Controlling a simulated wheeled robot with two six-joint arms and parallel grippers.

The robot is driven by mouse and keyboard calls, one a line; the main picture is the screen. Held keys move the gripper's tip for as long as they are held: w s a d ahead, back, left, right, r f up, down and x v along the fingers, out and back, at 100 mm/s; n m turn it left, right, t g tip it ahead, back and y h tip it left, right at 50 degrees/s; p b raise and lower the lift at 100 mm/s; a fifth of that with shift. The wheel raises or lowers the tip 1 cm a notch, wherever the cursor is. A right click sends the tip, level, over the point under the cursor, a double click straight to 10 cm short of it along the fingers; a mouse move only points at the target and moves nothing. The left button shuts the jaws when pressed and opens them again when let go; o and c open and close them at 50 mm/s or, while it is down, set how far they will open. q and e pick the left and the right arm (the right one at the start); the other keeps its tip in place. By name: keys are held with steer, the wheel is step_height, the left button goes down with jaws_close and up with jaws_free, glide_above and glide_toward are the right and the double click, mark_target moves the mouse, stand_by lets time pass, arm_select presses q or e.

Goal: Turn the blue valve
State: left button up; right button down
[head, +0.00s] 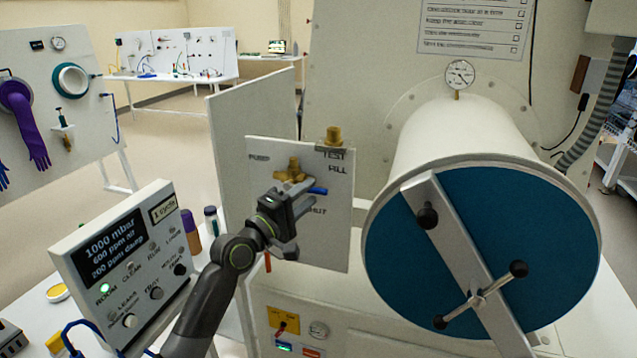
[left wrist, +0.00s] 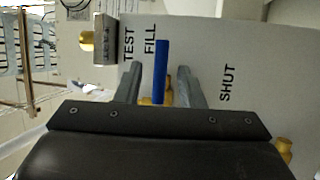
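The blue valve (head: 317,190) is a short lever on a brass fitting, on a white panel (head: 262,225) with labels including TEST, FILL and SHUT. My left gripper (head: 303,208) is in front of the panel, at the lever. In the left wrist view, the blue lever (left wrist: 161,62) stands between the two grey fingers of my left gripper (left wrist: 158,72). The fingers are open, with a gap on each side of the lever. The lever points toward the FILL label. The gripper hides part of the fitting and panel. My right gripper is not in view.
A large white cylinder (head: 455,138) with a blue door (head: 400,255) and crossbar handle stands close on the right. A control box (head: 125,265) with a display is at the left. Brass fittings (head: 334,135) stick out at the panel's top. A white partition stands behind the panel.

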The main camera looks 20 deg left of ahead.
mark_target(311, 192)
arm_select(q)
steer(key=shift+x, duration=2.25)
jaws_close()
